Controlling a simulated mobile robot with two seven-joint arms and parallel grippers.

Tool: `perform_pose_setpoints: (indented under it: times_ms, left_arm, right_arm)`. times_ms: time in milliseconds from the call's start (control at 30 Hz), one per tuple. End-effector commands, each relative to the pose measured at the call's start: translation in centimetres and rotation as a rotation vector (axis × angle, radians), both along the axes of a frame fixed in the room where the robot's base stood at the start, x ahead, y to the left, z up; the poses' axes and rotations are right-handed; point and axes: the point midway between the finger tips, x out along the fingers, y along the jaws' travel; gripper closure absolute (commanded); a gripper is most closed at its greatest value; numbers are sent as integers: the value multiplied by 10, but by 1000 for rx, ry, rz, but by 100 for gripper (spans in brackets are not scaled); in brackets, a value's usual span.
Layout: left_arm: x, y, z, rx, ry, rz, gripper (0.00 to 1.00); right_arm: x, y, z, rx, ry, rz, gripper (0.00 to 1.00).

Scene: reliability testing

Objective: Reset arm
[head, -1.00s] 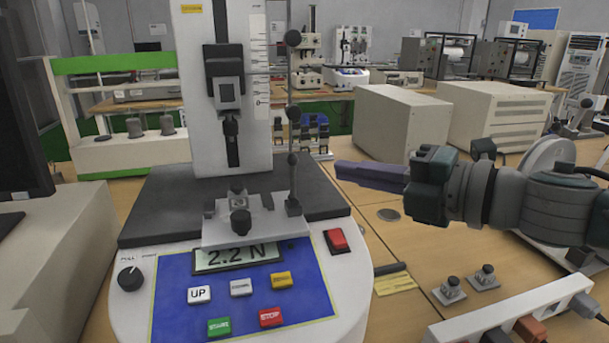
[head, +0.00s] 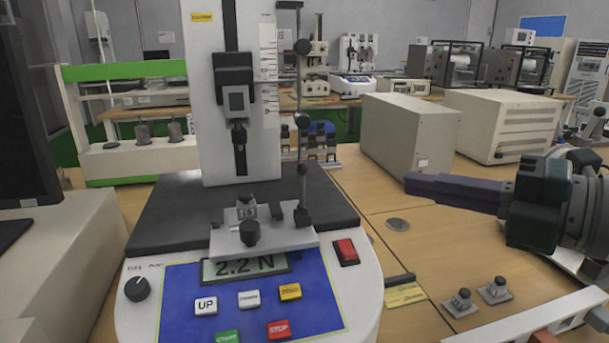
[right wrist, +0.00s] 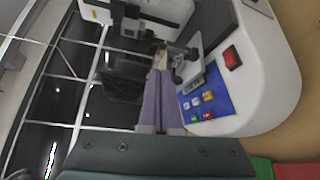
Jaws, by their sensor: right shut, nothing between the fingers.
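My right gripper (head: 408,183) is at the right in the head view, with shut purple fingers pointing left and nothing between them. It is in the air to the right of a force tester (head: 300,270), apart from it. In the right wrist view its fingers (right wrist: 160,75) point up the picture, beside the tester's blue panel (right wrist: 207,98). The tester's display (head: 245,267) reads 2.2 N, and a small clamp (head: 250,230) sits on its base. My left gripper is in neither view.
Two small metal fixtures (head: 461,299) and a yellow-tagged tool (head: 404,293) lie on the table right of the tester. A beige box (head: 410,130) stands behind. A monitor (head: 25,120) is at the left. Bare tabletop (head: 425,255) lies below my right gripper.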

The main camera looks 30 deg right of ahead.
Motion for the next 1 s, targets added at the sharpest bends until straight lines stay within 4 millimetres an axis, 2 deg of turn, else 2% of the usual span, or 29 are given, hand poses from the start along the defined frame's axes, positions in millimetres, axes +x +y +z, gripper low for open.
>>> perform_pose_setpoints:
  times_ms: [333, 467, 567, 667, 767, 900, 1000]
  left_arm:
    - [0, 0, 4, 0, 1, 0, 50]
    - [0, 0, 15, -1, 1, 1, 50]
    - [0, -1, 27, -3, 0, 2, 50]
    - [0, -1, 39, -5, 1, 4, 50]
    - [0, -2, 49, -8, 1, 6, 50]
    - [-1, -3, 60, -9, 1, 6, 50]
    - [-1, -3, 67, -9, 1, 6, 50]
  right_arm:
    - [1, -2, 2, 42, 12, -49, 100]
    - [2, -10, 4, 225, 78, -254, 100]
    - [-8, -17, -6, 452, 195, -496, 100]
    - [-32, -12, -27, 682, 363, -739, 100]
    - [-65, 9, -47, 871, 554, -945, 100]
    - [-114, 52, -63, 1051, 827, -1159, 100]
    - [-149, 87, -62, 1130, 1023, -1272, 100]
